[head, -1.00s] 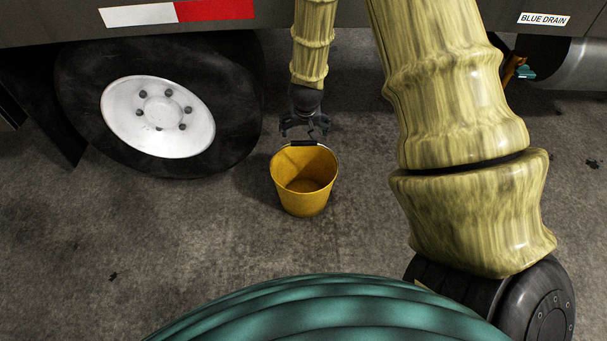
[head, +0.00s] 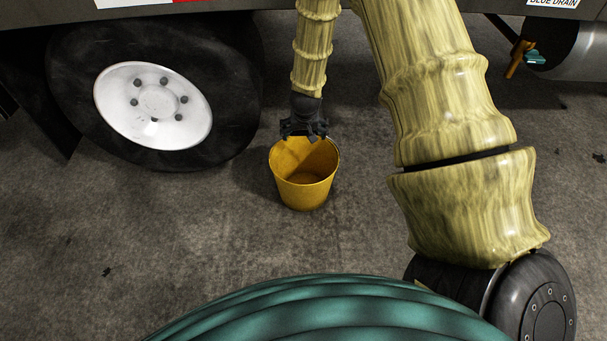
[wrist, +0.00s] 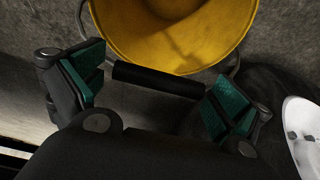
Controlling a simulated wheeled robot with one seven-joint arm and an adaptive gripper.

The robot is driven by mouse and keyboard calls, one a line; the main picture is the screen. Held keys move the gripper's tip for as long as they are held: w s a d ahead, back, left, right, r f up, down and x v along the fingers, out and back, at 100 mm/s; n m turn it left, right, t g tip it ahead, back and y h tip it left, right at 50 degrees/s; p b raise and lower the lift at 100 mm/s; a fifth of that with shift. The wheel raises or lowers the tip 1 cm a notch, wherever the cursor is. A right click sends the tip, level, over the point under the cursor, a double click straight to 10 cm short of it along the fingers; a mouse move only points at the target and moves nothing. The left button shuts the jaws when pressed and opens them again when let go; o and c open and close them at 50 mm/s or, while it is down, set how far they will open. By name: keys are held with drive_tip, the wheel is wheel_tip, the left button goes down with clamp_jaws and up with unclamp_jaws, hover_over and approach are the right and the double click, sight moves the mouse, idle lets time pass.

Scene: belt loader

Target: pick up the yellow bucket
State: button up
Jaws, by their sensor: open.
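The yellow bucket (head: 304,186) stands upright on the dark floor in the head view, and looks empty. In the wrist view its yellow inside (wrist: 178,28) fills the top middle. Its black handle grip (wrist: 158,80) lies across the space between the fingers, with the wire bail running out on both sides. My gripper (head: 304,134) is at the bucket's far rim in the head view. In the wrist view my gripper (wrist: 156,90) is open, with green pads on either side of the handle grip. Small gaps show between pads and grip ends.
A large black wheel with a white hub (head: 152,105) stands left of the bucket. The vehicle's dark side overhangs behind. A pipe with an orange and teal valve (head: 522,58) is at the upper right. The floor around the bucket is clear.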

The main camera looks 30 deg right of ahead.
drive_tip(key=shift+w+f, duration=0.1)
drive_tip(key=shift+f, duration=0.2)
drive_tip(key=shift+r, duration=0.1)
drive_tip(key=c, duration=1.7)
drive_tip(key=shift+r, duration=0.1)
